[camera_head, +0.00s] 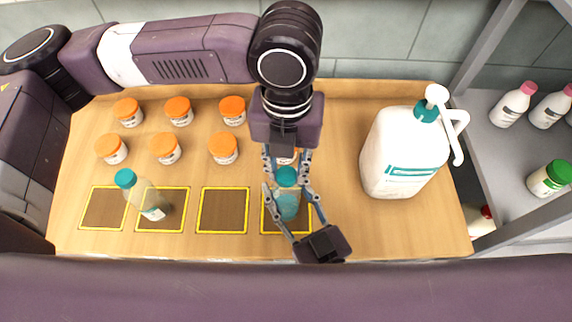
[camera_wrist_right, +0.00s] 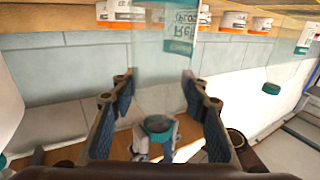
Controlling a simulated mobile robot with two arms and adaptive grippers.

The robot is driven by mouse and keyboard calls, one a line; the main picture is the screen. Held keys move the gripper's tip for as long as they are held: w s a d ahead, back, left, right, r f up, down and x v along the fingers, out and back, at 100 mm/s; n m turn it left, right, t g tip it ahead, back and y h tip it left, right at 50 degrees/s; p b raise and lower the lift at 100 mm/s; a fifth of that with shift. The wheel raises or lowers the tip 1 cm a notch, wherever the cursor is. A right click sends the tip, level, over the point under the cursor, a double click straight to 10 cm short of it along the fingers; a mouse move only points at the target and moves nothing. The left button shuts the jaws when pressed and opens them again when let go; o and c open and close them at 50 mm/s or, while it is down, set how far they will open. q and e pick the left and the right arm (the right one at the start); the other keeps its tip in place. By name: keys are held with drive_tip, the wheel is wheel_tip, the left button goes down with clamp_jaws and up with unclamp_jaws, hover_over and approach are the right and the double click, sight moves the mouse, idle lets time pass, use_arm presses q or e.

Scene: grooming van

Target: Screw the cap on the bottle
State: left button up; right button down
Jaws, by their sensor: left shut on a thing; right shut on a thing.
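In the right wrist view the bottle (camera_wrist_right: 165,50) appears upside down between the fingers, with the teal cap (camera_wrist_right: 158,125) below. The fingers partly hide the bottle and cap.
A second bottle (camera_head: 152,200) with a teal cap stands on another square at left. Several orange-lidded jars (camera_head: 166,149) stand behind. A large white pump jug (camera_head: 400,155) stands right of my grippers. A grey shelf (camera_head: 495,125) holds more bottles.

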use_arm(q)
drive_tip(key=m, duration=1)
drive_tip(key=shift+d+m, duration=0.1)
drive_tip(key=shift+m, duration=0.2)
drive_tip(key=m, duration=0.4)
drive_tip(key=o, duration=0.7)
drive_tip(key=shift+c, duration=0.2)
drive_tip(key=shift+s+r, duration=0.1)
drive_tip(key=shift+r, duration=2.15)
drive_tip(key=shift+c, duration=0.4)
